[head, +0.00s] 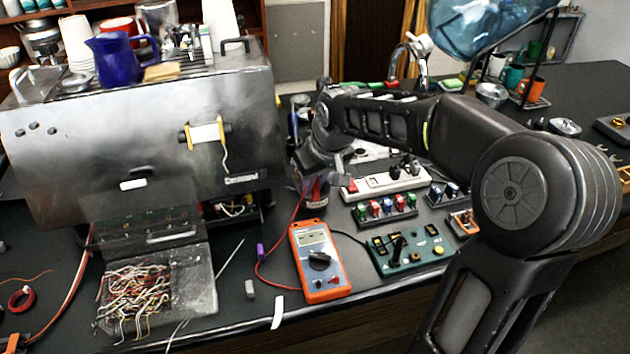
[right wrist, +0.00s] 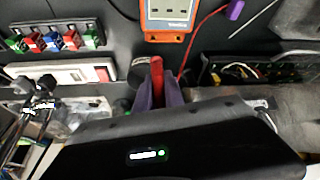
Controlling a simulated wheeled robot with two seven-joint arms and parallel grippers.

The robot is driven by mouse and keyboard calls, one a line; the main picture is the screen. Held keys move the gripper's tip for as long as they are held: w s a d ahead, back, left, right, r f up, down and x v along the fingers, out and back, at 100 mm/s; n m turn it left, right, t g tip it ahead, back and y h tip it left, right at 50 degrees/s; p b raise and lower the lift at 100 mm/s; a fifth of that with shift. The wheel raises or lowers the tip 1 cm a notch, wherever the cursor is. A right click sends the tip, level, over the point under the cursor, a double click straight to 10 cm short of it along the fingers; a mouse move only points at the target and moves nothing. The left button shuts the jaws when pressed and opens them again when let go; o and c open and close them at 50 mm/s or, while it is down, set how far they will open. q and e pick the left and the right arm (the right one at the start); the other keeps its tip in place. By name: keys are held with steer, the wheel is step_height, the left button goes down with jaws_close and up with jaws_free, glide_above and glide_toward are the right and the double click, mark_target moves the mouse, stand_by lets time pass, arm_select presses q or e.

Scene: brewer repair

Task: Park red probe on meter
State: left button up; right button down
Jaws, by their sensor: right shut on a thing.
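The orange multimeter (head: 320,284) lies on the dark bench in front of the brewer, and its top end shows in the right wrist view (right wrist: 167,8). A red lead (head: 273,275) loops from it toward my right gripper. My right gripper (head: 318,183) is beyond the meter's far end, beside the brewer. In the right wrist view the right gripper (right wrist: 160,92) is shut on the red probe (right wrist: 157,72), which stands up between its purple fingers. The probe's lower part is hidden by the fingers. My left gripper is not in view.
The steel brewer (head: 100,150) stands left of my right gripper, with an open lower bay and a tray of wires (head: 200,285). A white power strip (head: 385,182), colored blocks (head: 385,208) and a green board (head: 410,255) lie to the right. A purple clip (head: 261,250) sits left of the meter.

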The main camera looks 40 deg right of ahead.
mark_target(315, 197)
steer(key=shift+f, duration=0.15)
steer(key=shift+f+b, duration=2.15)
steer(key=shift+f, duration=0.85)
steer(key=shift+r, duration=0.25)
steer(key=shift+f+b, duration=0.8)
steer(key=shift+b, duration=0.05)
stand_by(0.6)
steer(key=c, duration=1.3)
jaws_free()
steer(key=shift+c, duration=0.2)
